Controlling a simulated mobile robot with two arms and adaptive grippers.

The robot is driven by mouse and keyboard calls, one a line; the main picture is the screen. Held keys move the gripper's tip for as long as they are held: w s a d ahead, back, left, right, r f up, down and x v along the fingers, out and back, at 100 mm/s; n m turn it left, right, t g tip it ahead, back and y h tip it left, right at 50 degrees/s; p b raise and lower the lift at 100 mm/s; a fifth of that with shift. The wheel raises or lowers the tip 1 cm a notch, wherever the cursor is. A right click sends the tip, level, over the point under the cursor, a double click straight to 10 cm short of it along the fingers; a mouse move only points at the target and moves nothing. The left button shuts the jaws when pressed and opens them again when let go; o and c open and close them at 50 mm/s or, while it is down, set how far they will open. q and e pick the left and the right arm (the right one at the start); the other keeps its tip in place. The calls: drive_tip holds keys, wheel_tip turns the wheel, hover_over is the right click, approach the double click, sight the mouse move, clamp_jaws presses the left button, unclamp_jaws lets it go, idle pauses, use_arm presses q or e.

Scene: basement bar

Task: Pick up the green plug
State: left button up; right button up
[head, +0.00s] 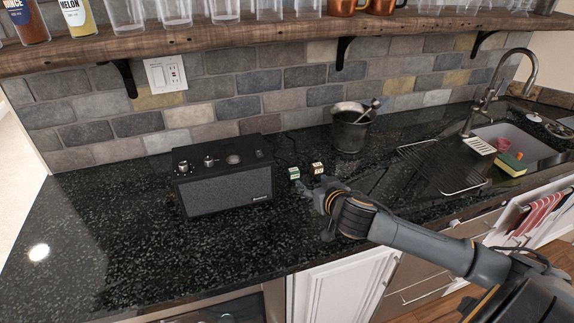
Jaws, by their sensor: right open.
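The green plug (294,173) is a small block with a pale top and a green side. It lies on the dark speckled counter (110,235), just right of the black speaker. A second small block (317,168), cream and dark, lies right beside it. My right gripper (312,188) is open, just in front of the two blocks and slightly right of the green plug. I cannot tell whether a fingertip touches either block. Nothing shows between its fingers. My left gripper is out of view.
A black speaker (226,191) stands close left of the plug. A dark metal bucket (350,132) stands behind it to the right. A wire drying rack (440,167) and a sink (530,148) are farther right. A wooden shelf (220,37) with glasses hangs above. The left counter is clear.

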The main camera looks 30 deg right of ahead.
drive_tip(key=p, duration=0.1)
approach(295, 172)
drive_tip(key=shift+w+d, duration=0.65)
drive_tip(key=shift+w, duration=0.15)
drive_tip(key=shift+x, duration=1.05)
drive_tip(key=shift+w+f+p, duration=0.2)
drive_tip(key=shift+w+p, duration=0.1)
drive_tip(key=shift+p, duration=0.05)
drive_tip(key=w+f, duration=0.1)
drive_tip(key=w+f+p, duration=0.1)
drive_tip(key=w, duration=0.1)
drive_tip(key=shift+w, duration=0.3)
drive_tip(key=shift+w+d+f, duration=0.1)
drive_tip(key=shift+w+f, duration=0.1)
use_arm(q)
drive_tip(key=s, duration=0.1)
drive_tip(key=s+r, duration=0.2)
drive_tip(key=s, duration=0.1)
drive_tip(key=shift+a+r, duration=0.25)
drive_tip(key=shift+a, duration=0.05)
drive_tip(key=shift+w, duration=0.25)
use_arm(e)
clamp_jaws()
